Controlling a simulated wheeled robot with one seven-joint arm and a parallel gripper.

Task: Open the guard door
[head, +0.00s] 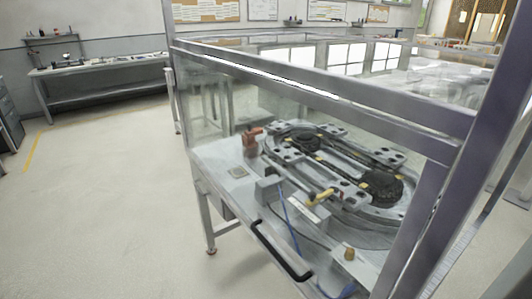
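The guard door (232,113) is a clear panel in a grey metal frame on the near side of the enclosure. A black bar handle (281,251) is on its lower part, near the bottom middle of the head view. The door looks shut, though its right and lower edges are partly cut off by the picture. Behind the clear panel is the ring track (340,175), an oval with dark wheels and grey blocks. My gripper is not in view.
A grey metal post (455,165) stands close on the right. The enclosure's leg (207,222) reaches the floor left of the handle. The pale floor (105,215) on the left is clear. A workbench (100,75) stands by the far left wall.

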